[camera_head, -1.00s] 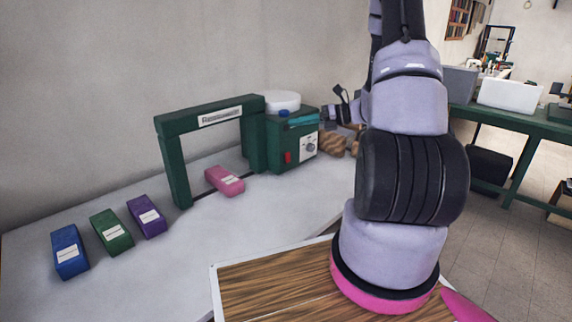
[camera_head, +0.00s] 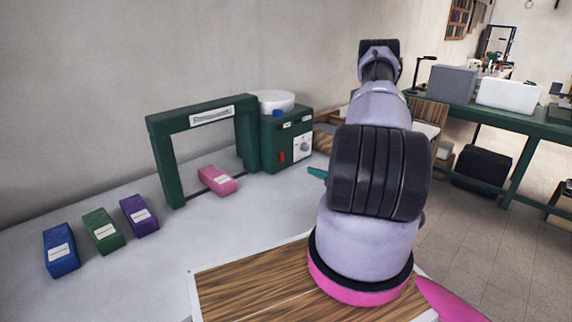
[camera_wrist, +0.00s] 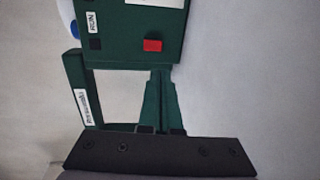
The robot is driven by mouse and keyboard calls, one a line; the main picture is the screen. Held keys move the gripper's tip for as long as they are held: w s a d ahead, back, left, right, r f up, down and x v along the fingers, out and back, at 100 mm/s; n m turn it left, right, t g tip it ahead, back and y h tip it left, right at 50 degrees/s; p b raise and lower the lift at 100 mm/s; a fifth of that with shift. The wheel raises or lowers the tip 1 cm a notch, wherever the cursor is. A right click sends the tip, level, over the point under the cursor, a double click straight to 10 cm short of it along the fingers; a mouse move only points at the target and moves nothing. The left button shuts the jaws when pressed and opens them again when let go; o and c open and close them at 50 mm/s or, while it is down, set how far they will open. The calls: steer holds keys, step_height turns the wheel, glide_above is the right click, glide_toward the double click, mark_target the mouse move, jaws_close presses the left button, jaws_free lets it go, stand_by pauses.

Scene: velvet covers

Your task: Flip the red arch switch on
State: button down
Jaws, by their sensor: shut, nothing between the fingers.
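The green arch (camera_head: 200,118) stands on the pale table, joined at its right to a green box (camera_head: 268,150). The red switch (camera_head: 282,157) is on the box's front, left of a white dial panel. In the wrist view the red switch (camera_wrist: 152,45) is plain and unblocked; I cannot tell its on or off position. My gripper (camera_head: 314,172) shows in the head view as a teal tip beside my arm, right of and apart from the box. In the wrist view my gripper (camera_wrist: 160,74) is shut and empty, its tips just below the switch in the picture.
A pink block (camera_head: 217,181) lies under the arch. Purple (camera_head: 139,216), green (camera_head: 102,231) and blue (camera_head: 61,250) blocks stand at left. A white round lid (camera_head: 275,102) sits behind the box top. A wooden board (camera_head: 250,285) is in front.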

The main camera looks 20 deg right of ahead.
mark_target(282, 161)
steer(key=x, duration=1.4)
steer(key=shift+w+a, duration=0.1)
steer(key=shift+w, duration=0.05)
steer(key=shift+s+f, duration=0.1)
steer(key=shift+s, duration=0.15)
steer(key=f+v, duration=0.1)
steer(key=v, duration=0.3)
steer(key=f+v, duration=0.1)
steer(key=v, duration=0.3)
steer(key=f+v, duration=0.1)
steer(key=v, duration=0.4)
steer(key=shift+s+f, duration=0.1)
steer(key=shift+s, duration=0.1)
